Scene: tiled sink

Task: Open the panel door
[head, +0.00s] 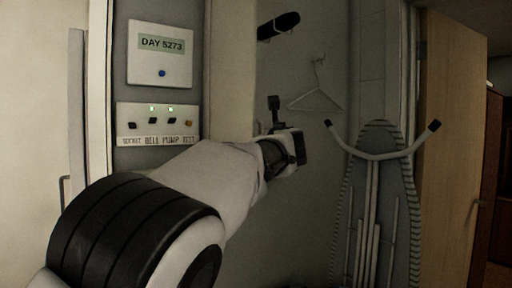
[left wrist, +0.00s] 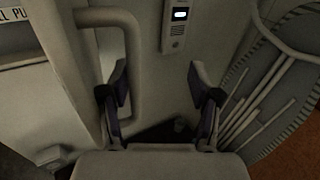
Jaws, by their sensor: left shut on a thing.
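A pale panel door edge (left wrist: 80,80) carries a grey tubular handle (left wrist: 130,50) in the left wrist view. My left gripper (left wrist: 158,80) is at this handle, with the bar by its left finger. Its fingers stand apart around the hold, and the exact contact is hard to see. In the head view my left gripper (head: 287,148) reaches out to the right of the control panel, and its wrist hides most of the handle. My right gripper is in neither view.
A wall panel (head: 160,55) reads DAY 5273, above a switch plate (head: 157,124). An ironing board (head: 375,200) leans at the right, beside a wooden door (head: 452,130). A hanger (head: 316,100) hangs behind. A small lit intercom (left wrist: 176,25) is ahead.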

